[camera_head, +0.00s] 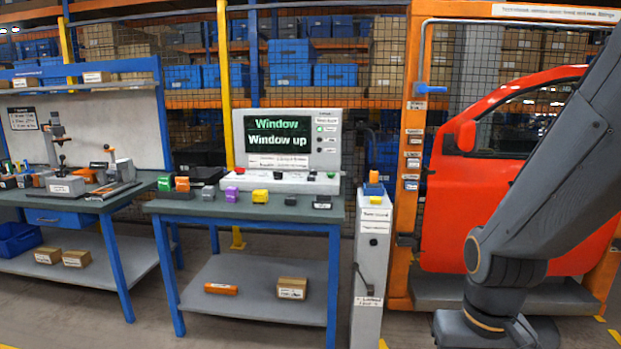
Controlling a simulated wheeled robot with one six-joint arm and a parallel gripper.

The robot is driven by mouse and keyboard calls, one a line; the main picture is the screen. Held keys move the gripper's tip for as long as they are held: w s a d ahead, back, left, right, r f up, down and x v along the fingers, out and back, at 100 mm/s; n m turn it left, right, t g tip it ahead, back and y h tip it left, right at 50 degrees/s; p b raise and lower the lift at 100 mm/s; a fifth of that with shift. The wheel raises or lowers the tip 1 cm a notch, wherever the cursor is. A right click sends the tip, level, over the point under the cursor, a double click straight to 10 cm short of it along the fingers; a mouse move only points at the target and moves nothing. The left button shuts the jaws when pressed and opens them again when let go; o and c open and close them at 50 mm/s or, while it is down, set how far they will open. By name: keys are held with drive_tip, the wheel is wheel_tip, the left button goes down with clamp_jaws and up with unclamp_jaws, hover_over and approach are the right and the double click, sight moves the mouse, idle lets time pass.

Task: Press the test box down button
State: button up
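The lettering by these buttons is too small to read, so I cannot tell which is the down button. Small round dark knobs sit on the box's right side under white labels. My arm crosses the right side of the view; my gripper is not in view.
The middle bench (250,219) carries several coloured small parts in front of the panel. A grey post (371,270) stands at its right end. A red car door (465,205) hangs in an orange frame (407,150). Another bench (75,207) stands left. Floor shows between the benches.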

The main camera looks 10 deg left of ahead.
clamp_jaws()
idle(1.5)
